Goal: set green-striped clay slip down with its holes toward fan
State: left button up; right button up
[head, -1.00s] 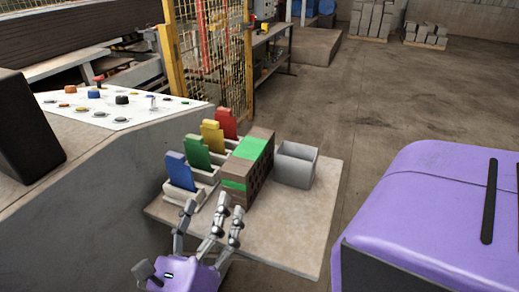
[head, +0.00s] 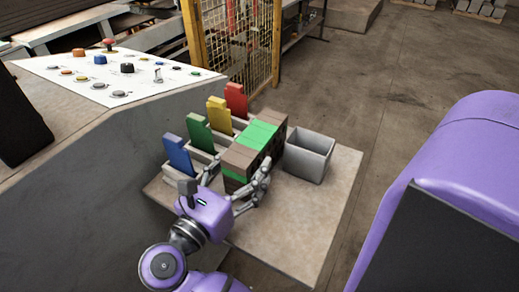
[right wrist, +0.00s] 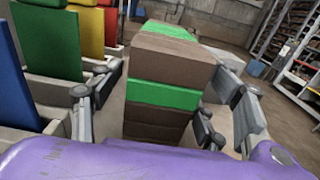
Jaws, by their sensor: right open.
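The green-striped clay slip (head: 240,157) is a brown block with green bands, standing on the pale board (head: 285,225). In the right wrist view the slip (right wrist: 160,118) stands straight ahead, its near face brown with a green band across it. My right gripper (head: 236,175) is open at the near end of the slip, with fingers on both sides of it. In the right wrist view the fingers (right wrist: 160,100) flank the slip; I cannot tell whether they touch it. I cannot make out a fan. My left gripper is out of view.
Blue (head: 178,154), green (head: 199,132), yellow (head: 219,115) and red (head: 236,100) upright plates stand in pale holders close left of the slip. A grey open box (head: 308,155) stands to its right. A control panel (head: 115,75) is at left. The board's front right is clear.

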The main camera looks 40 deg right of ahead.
jog(key=p+x, duration=0.1)
jog(key=x, duration=0.3)
jog(key=shift+r, duration=0.15)
jog(key=shift+w+d+p, duration=0.1)
jog(key=shift+d+p, duration=0.2)
jog(key=shift+p, duration=0.05)
jog(key=shift+f, duration=0.25)
jog(key=shift+c, duration=1.5)
jog(key=c, duration=0.8)
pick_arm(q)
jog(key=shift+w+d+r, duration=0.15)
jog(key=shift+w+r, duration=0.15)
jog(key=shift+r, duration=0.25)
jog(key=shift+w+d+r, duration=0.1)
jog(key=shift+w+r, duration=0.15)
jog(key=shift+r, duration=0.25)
pick_arm(e)
jog(key=shift+r, duration=0.1)
jog(key=shift+c, duration=1.4)
jog(key=shift+r, duration=0.1)
